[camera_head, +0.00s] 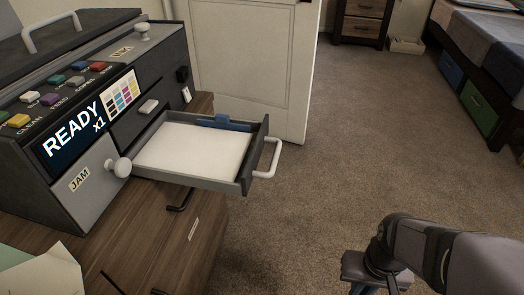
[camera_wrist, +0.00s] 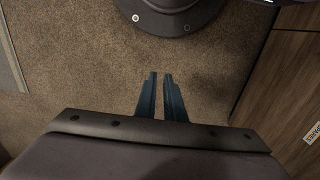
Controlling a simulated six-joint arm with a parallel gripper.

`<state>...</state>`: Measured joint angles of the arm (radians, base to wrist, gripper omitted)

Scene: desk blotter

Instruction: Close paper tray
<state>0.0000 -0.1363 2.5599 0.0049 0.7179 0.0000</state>
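The paper tray (camera_head: 246,160) is a dark drawer pulled out from the front of the printer (camera_head: 84,202). A stack of white paper (camera_head: 192,148) lies in it, with a blue piece at its back side. A white bar handle (camera_head: 270,160) is on the tray's outer end. My gripper (camera_wrist: 160,75) points down over the carpet, its two blue fingers a small gap apart with nothing between them. In the head view, my arm is at the lower right, well apart from the tray; the fingertips are cut off there. The tray does not show in the wrist view.
The printer stands on a wooden cabinet (camera_head: 203,225) with dark handles. Its screen reads READY x1, and a white knob (camera_head: 119,167) sits beside a JAM label. A white panel (camera_head: 250,60) stands behind. Open carpet (camera_head: 345,130) lies between the tray and my arm.

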